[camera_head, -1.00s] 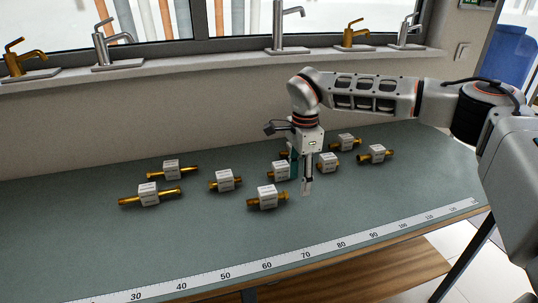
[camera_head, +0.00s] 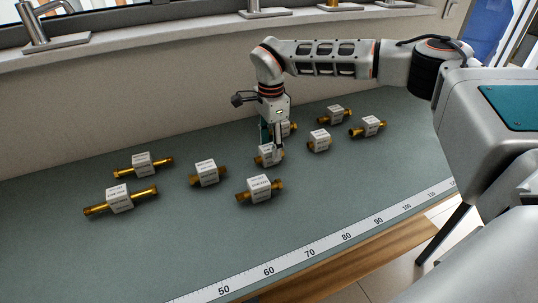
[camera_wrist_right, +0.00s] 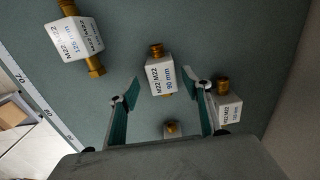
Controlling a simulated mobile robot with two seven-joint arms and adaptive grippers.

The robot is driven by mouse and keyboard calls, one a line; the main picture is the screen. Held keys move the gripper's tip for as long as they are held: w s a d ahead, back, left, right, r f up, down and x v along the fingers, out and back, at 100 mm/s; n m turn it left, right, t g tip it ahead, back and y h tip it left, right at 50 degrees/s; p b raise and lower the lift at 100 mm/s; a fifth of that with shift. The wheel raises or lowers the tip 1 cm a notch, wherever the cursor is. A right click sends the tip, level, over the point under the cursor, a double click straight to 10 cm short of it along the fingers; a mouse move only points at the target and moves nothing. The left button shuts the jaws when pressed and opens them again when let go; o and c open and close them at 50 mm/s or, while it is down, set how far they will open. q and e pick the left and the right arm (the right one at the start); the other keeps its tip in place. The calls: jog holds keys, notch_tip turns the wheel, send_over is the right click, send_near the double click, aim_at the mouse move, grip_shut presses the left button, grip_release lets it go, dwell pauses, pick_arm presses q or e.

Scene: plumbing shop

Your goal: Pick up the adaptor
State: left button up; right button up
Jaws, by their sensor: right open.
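Several brass adaptors with white label blocks lie on the bench; the task does not say which one is meant. My right gripper (camera_head: 272,148) points down at one adaptor (camera_head: 263,160), which it partly hides. In the wrist view my right gripper (camera_wrist_right: 166,90) is open. An adaptor labelled M22 90 mm (camera_wrist_right: 160,76) shows in the gap between its fingers, just past the fingertips; I see no contact. A second adaptor (camera_wrist_right: 228,106) shows beside the right finger, and a third (camera_wrist_right: 172,129) lower between the fingers. My left gripper is not in view.
An adaptor labelled 125 mm (camera_wrist_right: 75,38) lies at the wrist view's upper left. In the head view others lie around, including a front one (camera_head: 260,188), a right one (camera_head: 319,141) and a long left one (camera_head: 119,199). A ruler strip (camera_head: 310,257) edges the green bench (camera_head: 120,255).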

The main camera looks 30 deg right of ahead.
aim_at(270, 147)
jog(key=f, duration=0.3)
jog(key=shift+w+f, duration=0.2)
jog(key=shift+f, duration=0.1)
jog(key=c, duration=1.3)
jog(key=shift+r, duration=0.15)
